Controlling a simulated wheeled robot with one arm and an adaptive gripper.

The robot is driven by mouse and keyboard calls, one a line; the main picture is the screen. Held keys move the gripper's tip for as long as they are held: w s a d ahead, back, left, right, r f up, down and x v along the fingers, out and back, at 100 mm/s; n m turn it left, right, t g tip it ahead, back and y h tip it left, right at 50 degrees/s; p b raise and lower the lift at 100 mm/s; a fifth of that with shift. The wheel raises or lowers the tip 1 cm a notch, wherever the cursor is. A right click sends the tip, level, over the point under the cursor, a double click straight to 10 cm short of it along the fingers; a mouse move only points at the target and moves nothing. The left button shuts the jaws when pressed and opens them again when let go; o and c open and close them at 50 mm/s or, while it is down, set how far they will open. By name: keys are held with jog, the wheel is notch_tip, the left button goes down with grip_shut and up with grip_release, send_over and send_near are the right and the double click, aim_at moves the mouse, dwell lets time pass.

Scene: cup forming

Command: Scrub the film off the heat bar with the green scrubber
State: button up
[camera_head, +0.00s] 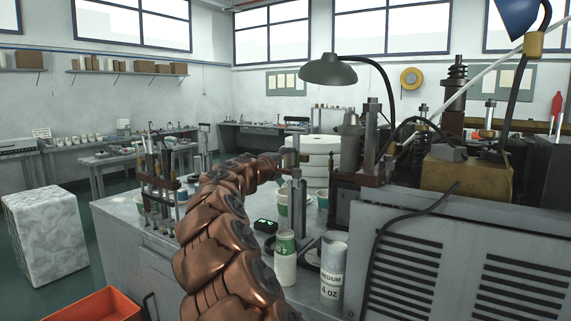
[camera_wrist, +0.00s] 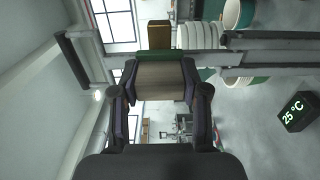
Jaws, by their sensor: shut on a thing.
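My gripper (camera_wrist: 160,92) is shut on a beige-grey block, which I take to be the scrubber (camera_wrist: 160,80). Just beyond the block, grey metal bars (camera_wrist: 275,59) of a fixture run across the wrist view. One of them may be the heat bar, but I cannot tell which, nor whether the block touches it. No film can be made out. In the head view my gripper (camera_head: 287,160) is at the upright fixture above the bench, small and partly hidden by my arm.
A small black display (camera_wrist: 297,112) reads 25 °C; it stands on the bench (camera_head: 118,208), also in the head view (camera_head: 265,225). Cup stacks (camera_head: 285,262) and a "4 oz" cup stack (camera_head: 333,270) stand at the front. A large grey vented machine (camera_head: 450,225) fills the right. A lamp (camera_head: 328,70) hangs above.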

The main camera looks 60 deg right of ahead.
aim_at(304, 160)
jog(key=shift+s+d+f+b, duration=0.15)
jog(key=shift+s+b, duration=0.55)
jog(key=shift+s, duration=0.8)
jog(key=shift+w+p, duration=1.2)
jog(key=shift+w, duration=2.8)
jog(key=shift+s+b, duration=1.4)
jog(key=shift+s, duration=0.75)
jog(key=shift+s+b, duration=1.1)
jog(key=shift+s, duration=0.9)
jog(key=w+p, duration=0.2)
jog(key=w, duration=0.6)
jog(key=shift+w+a+p, duration=0.15)
jog(key=shift+a+p, duration=0.05)
jog(key=shift+p, duration=0.2)
